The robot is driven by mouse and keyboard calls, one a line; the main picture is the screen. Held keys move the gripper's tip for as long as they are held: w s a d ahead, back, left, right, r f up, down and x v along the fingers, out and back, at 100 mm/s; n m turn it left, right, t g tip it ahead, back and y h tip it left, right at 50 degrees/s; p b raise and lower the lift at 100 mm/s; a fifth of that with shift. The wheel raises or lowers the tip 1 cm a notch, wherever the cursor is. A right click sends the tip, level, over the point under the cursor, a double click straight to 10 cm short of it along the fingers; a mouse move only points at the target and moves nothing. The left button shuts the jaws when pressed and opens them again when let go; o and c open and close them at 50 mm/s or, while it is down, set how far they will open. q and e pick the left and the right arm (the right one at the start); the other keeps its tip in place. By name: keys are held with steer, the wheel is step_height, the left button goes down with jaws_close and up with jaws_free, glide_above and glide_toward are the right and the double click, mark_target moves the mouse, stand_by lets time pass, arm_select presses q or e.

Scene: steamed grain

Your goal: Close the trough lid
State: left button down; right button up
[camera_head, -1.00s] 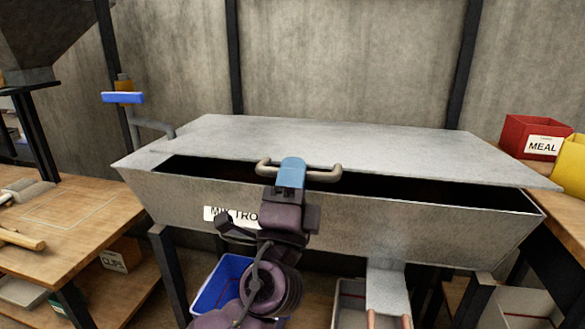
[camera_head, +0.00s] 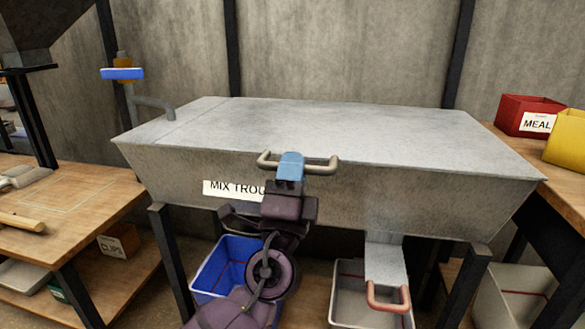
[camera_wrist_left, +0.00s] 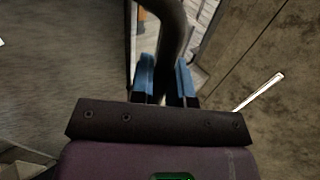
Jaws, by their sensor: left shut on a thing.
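The grey metal trough lid (camera_head: 330,130) lies flat over the mix trough (camera_head: 420,205), and no dark opening shows along its front edge in the head view. A bar handle (camera_head: 322,168) stands at the front edge of the lid. My left gripper (camera_head: 291,160) is shut on this handle with its blue fingers. In the left wrist view the blue fingers (camera_wrist_left: 164,78) sit either side of the dark curved bar. My right gripper is not in view.
A wooden bench (camera_head: 60,215) stands at the left. A red MEAL bin (camera_head: 518,112) and a yellow bin (camera_head: 568,138) stand on the right bench. Below the trough are a blue crate (camera_head: 215,285) and a grey bin (camera_head: 345,290) near a chute with a reddish handle (camera_head: 388,298).

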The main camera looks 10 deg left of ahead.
arm_select(q)
steer(key=c, duration=1.1)
jaws_free()
steer(key=shift+w+f, duration=0.15)
steer(key=shift+f, duration=0.4)
steer(key=shift+r, duration=0.15)
steer(key=v, duration=1.1)
steer(key=shift+r, duration=0.15)
